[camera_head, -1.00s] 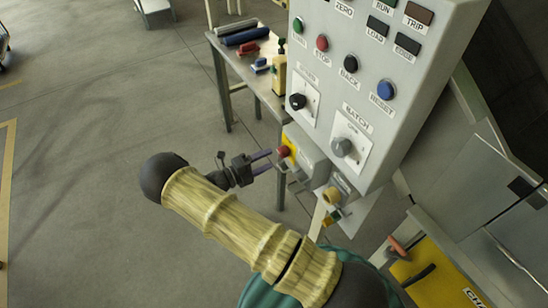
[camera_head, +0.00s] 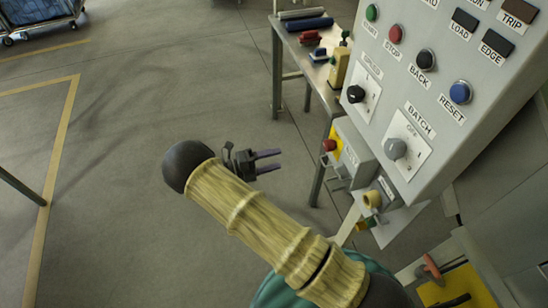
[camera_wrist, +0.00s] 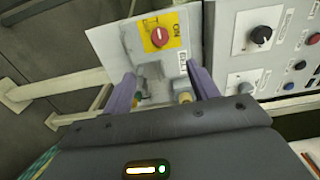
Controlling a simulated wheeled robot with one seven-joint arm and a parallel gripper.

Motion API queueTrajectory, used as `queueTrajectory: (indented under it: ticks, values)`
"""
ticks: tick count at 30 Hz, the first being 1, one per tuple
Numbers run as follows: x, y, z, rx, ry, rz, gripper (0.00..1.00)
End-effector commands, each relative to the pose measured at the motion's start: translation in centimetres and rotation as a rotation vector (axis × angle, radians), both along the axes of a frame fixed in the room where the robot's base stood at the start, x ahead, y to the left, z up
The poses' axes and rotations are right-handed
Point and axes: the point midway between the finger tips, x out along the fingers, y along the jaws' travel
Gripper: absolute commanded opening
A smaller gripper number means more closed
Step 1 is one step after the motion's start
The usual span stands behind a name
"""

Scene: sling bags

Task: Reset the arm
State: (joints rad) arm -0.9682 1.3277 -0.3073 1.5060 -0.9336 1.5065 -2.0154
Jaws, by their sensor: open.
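My arm (camera_head: 255,220) reaches from the lower right toward the middle of the head view. My gripper (camera_head: 268,161) is open and empty, with its two purple-grey fingers pointing right. It stands apart from the grey control box with the red knob (camera_head: 330,145), which lies to its right. In the wrist view my gripper (camera_wrist: 161,88) has its fingers spread, and the box with the red rotary knob on a yellow plate (camera_wrist: 160,37) shows beyond and above them. Nothing is between the fingers that I can see them touch.
A large grey control panel (camera_head: 440,85) with labelled buttons and knobs stands at the right. Behind it is a metal table (camera_head: 318,82) with tools. A yellow bin (camera_head: 455,288) is at the lower right. The floor at left is open, with a yellow line (camera_head: 52,165).

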Motion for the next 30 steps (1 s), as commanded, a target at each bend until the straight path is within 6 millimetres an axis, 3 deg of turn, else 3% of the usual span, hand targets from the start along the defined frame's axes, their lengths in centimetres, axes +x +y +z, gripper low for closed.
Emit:
queueTrajectory:
  ticks: [8,14,21,30]
  values:
    - [0.1,-0.2,0.1,0.005,-0.003,-0.005,0.59]
    - [-0.2,-2.7,1.3,0.14,-0.086,-0.103,0.59]
    - [-2.3,-7.9,4.0,0.486,-0.384,-0.416,0.59]
    - [-6.2,-11.9,7.8,0.808,-0.878,-0.908,0.59]
